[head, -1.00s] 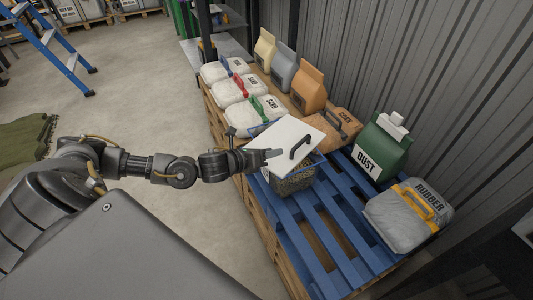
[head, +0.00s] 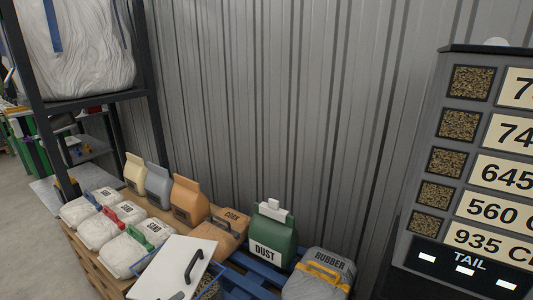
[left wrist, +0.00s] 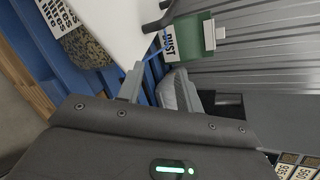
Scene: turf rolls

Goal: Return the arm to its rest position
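My left gripper (left wrist: 168,84) shows only in the left wrist view, where its two fingers stand apart with nothing between them. A white lid (head: 176,268) with a black handle (head: 194,266) lies tilted at the bottom of the head view. In the left wrist view the white lid (left wrist: 122,25) is beyond the fingers, on a bin of speckled granules (left wrist: 85,47). I cannot tell whether a finger touches it. My left arm is outside the head view. My right gripper is in neither view.
A green DUST bag (head: 273,236) and a grey RUBBER bag (head: 320,276) stand on the blue pallet (head: 258,275). Sand bags (head: 98,229) and a cork bag (head: 228,228) are left of them. A ribbed wall (head: 300,110) closes the back. A sign board (head: 440,130) stands at right.

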